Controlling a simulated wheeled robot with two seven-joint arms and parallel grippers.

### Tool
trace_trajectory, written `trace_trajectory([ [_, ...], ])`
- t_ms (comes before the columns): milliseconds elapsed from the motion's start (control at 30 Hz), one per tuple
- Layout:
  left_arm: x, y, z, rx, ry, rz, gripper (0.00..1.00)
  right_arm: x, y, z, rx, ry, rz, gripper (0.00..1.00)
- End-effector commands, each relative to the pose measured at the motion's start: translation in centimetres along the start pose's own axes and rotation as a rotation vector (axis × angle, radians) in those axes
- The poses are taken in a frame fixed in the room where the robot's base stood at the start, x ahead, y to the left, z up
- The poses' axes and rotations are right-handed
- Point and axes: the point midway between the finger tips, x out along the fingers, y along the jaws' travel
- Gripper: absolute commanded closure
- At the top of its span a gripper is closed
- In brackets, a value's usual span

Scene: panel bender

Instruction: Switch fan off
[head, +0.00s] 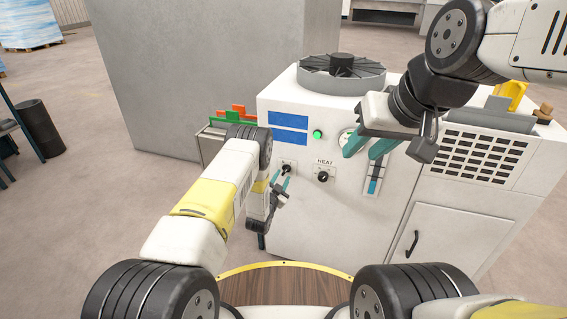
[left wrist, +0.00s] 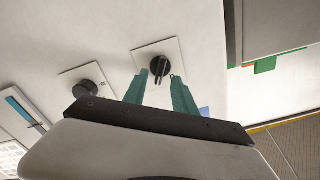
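The white machine (head: 300,218) carries a round grey fan (head: 341,72) on its top. Its front has a black rotary knob (head: 287,168) on a pale plate, left of a second knob (head: 323,177) labelled HEAT. A green light (head: 317,133) glows above them. My left gripper (head: 281,184) is at the left knob. In the left wrist view, that knob (left wrist: 160,67) lies between the teal fingertips (left wrist: 159,76), with gaps on both sides; whether the tips reach its depth is unclear. My right gripper (head: 364,150) is open and empty before the machine's upper front.
A gauge (head: 347,138) and a blue slotted strip (head: 375,178) are near my right gripper. A vent grille (head: 485,152) and a door handle (head: 412,244) are further right. A large grey block (head: 190,75) stands behind left. The floor at left is mostly clear.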

Motion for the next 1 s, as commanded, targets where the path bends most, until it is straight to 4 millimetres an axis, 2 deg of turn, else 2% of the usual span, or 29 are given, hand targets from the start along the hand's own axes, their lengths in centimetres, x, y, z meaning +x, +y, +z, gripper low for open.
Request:
trace_trajectory([
  [100, 1.7, 0.0, 0.0, -0.001, 0.001, 0.0, 0.67, 0.0, 0.0, 0.0, 0.0, 0.0, 0.0, 0.64],
  [233, 2.9, 0.0, 0.0, -0.001, 0.0, 0.0, 0.67, 0.0, 0.0, 0.0, 0.0, 0.0, 0.0, 0.64],
  [567, 3.3, 0.0, 0.0, -0.001, -0.002, 0.001, 0.67, 0.0, 0.0, 0.0, 0.0, 0.0, 0.0, 0.64],
  [733, 3.3, 0.0, 0.0, -0.001, -0.002, 0.0, 1.0, 0.0, 0.0, 0.0, 0.0, 0.0, 0.0, 0.64],
  [1000, 3.3, 0.0, 0.0, -0.004, -0.002, 0.0, 1.0, 0.0, 0.0, 0.0, 0.0, 0.0, 0.0, 0.64],
])
